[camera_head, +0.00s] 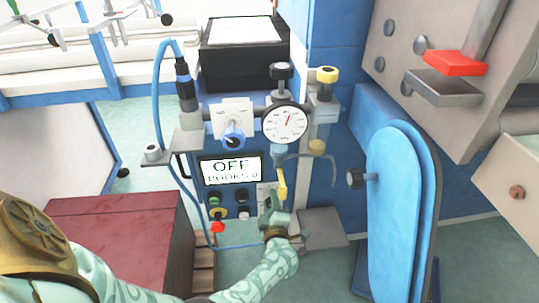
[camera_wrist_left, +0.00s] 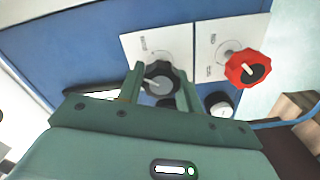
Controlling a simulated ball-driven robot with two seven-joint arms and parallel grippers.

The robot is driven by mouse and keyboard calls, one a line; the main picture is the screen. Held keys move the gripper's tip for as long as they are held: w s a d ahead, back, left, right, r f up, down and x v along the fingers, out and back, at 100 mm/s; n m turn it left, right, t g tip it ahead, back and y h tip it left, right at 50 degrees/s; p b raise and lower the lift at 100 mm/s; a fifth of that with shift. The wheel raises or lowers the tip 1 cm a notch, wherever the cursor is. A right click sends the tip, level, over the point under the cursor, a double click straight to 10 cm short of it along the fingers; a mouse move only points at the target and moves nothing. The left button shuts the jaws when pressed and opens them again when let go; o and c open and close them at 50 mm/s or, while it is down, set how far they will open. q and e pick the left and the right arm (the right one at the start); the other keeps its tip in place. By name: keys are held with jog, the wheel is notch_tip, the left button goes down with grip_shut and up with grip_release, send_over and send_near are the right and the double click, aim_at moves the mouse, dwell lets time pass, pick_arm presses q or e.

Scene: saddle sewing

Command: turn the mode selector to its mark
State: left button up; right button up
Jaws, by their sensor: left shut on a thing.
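The mode selector appears to be the black lobed knob (camera_wrist_left: 157,84) on a white plate, in the left wrist view. My left gripper (camera_wrist_left: 162,76) has one finger on each side of it and is shut on it. The plate's lettering is too small to read, so I cannot tell where the selector points against its mark. In the head view my left gripper (camera_head: 268,206) is at the lower right of the blue control panel and hides the knob. A screen (camera_head: 231,170) on the panel reads OFF. My right gripper is in neither view.
A red knob (camera_wrist_left: 248,69) on its own white plate sits right of the selector, with a smaller black knob (camera_wrist_left: 218,103) below. A yellow lever (camera_head: 282,185) stands just above my left gripper. A dial gauge (camera_head: 285,123) is higher up. A dark red box (camera_head: 115,240) stands left.

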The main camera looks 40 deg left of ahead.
pick_arm(q)
jog(key=shift+d+m+p, duration=0.2)
jog(key=shift+m+p, duration=0.1)
jog(key=shift+m, duration=2)
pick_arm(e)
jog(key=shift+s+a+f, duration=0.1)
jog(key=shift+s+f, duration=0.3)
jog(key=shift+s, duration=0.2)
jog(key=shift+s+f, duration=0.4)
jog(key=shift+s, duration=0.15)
pick_arm(q)
jog(key=shift+f, duration=0.1)
jog(key=o, duration=1)
jog(key=shift+w, duration=0.1)
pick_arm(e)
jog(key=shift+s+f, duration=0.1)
